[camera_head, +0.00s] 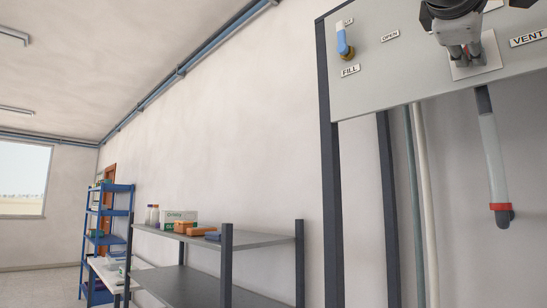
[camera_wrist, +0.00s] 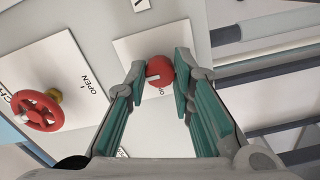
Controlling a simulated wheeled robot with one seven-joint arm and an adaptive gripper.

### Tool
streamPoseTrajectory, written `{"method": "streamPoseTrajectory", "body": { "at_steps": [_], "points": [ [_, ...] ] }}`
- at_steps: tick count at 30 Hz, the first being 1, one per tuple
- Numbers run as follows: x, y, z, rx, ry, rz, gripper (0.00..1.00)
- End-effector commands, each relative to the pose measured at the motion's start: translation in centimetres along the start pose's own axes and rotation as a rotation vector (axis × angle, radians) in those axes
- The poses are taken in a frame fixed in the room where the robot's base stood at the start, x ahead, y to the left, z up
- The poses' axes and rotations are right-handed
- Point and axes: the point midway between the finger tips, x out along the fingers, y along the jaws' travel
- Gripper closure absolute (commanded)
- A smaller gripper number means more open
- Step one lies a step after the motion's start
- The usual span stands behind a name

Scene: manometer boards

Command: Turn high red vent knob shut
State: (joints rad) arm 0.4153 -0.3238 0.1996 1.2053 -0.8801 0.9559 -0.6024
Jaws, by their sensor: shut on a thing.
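A red knob (camera_wrist: 160,71) on a white plate shows in the wrist view, between the two fingers of my gripper (camera_wrist: 159,82). The fingers are closed on its sides. The knob has a pale mark on its face. In the head view my gripper (camera_head: 463,53) is at the board (camera_head: 400,75) near the top right, over a small white plate left of the VENT label (camera_head: 528,39).
A red handwheel (camera_wrist: 38,110) with a brass stem is at the left in the wrist view, near an OPEN label. In the head view a blue-handled FILL valve (camera_head: 344,42) is on the board's left. A grey shelf (camera_head: 205,258) stands lower left.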

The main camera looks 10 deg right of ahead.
Motion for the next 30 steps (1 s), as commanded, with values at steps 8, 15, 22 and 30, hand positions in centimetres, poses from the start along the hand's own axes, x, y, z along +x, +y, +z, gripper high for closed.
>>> {"method": "streamPoseTrajectory", "body": {
  "at_steps": [8, 15, 22, 30],
  "points": [
    [0.1, -0.1, 0.0, 0.0, -0.002, -0.002, 0.57],
    [-0.2, 0.0, 0.0, 0.0, 0.0, -0.001, 0.57],
    [-3.0, 0.1, 0.0, 0.001, 0.002, 0.002, 0.57],
    [-8.5, 0.0, 0.0, 0.0, 0.001, 0.0, 0.57]
  ]
}}
